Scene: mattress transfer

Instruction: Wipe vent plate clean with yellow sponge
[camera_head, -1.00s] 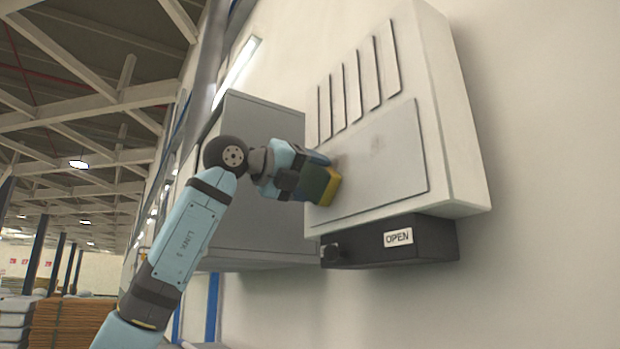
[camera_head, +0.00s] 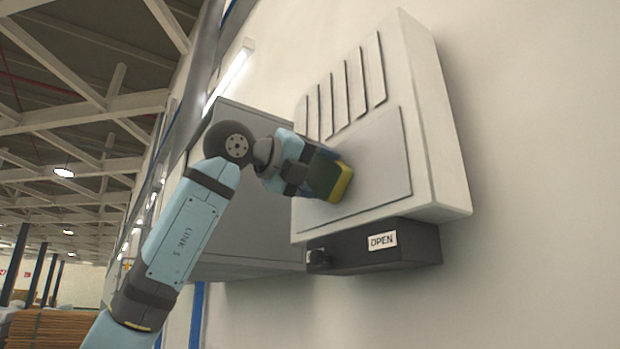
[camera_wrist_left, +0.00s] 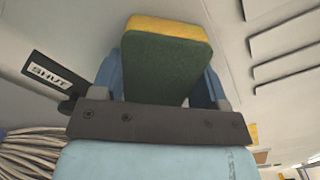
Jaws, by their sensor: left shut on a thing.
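The vent plate (camera_head: 385,165) is a flat grey panel on the front of a pale wall box, below a row of slanted slots. My left gripper (camera_head: 318,172) is shut on the sponge (camera_head: 343,184), which has a yellow layer and a dark green layer. The yellow side faces the plate, over its left part. I cannot tell whether it touches. In the left wrist view the sponge (camera_wrist_left: 165,65) sits between the blue fingers, its far face hidden. I make out no clear mark on the visible part of the plate. My right gripper is not in view.
A grey cabinet (camera_head: 245,235) stands behind my left arm. The wall at right is bare.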

